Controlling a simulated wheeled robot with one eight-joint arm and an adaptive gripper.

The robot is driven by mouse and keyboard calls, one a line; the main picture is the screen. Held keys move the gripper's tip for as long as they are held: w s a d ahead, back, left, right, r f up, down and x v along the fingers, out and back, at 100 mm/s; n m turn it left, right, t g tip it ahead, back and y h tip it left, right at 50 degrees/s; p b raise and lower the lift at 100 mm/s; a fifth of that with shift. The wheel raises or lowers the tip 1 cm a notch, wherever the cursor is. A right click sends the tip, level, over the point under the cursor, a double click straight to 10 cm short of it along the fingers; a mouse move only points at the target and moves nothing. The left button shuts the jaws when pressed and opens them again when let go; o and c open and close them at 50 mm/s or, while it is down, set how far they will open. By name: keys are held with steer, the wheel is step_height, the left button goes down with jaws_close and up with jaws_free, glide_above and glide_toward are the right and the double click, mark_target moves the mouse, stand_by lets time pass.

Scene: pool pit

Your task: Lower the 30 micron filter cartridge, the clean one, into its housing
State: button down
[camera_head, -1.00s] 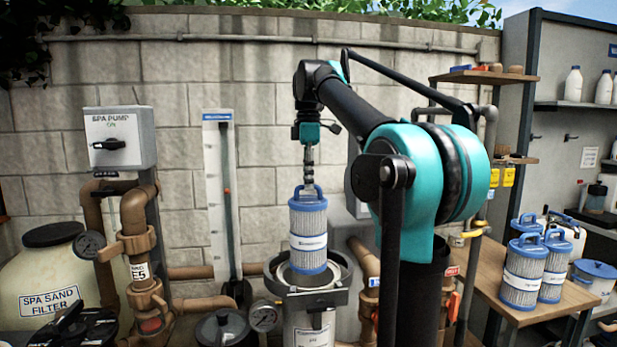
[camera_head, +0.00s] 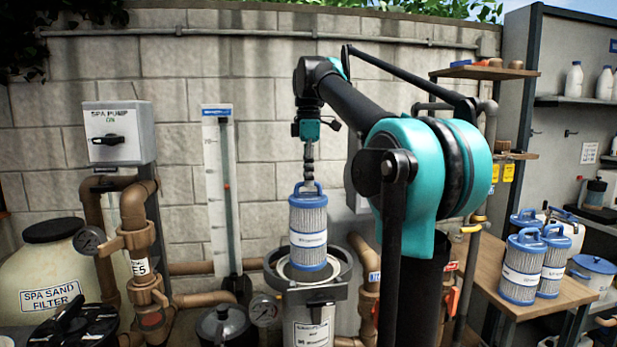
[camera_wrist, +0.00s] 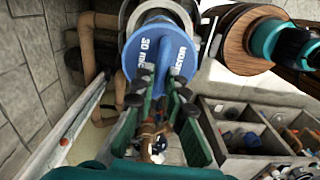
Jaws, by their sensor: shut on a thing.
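The filter cartridge (camera_head: 308,230) is pleated white with blue end caps and a blue top handle. Its blue top reads "30 micron" in the wrist view (camera_wrist: 140,58). My gripper (camera_head: 308,186) is shut on the cartridge's handle and holds it upright; the fingers also show in the wrist view (camera_wrist: 160,95). The cartridge's lower end is at the open mouth of the grey housing (camera_head: 338,270), seemingly just within the rim. Whether it touches the rim, I cannot tell. The housing's inside is hidden.
Several similar blue-capped cartridges (camera_head: 523,268) stand on a wooden table (camera_head: 480,270) at the right. Brown pipes (camera_head: 133,230) and a pressure gauge (camera_head: 264,310) stand left of the housing. A tall white gauge board (camera_head: 215,170) is behind. A compartment box (camera_wrist: 250,130) shows in the wrist view.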

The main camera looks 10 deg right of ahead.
stand_by(0.3)
steer(key=shift+f, duration=13.35)
steer(key=c, duration=1.5)
jaws_free()
steer(key=shift+o, duration=0.3)
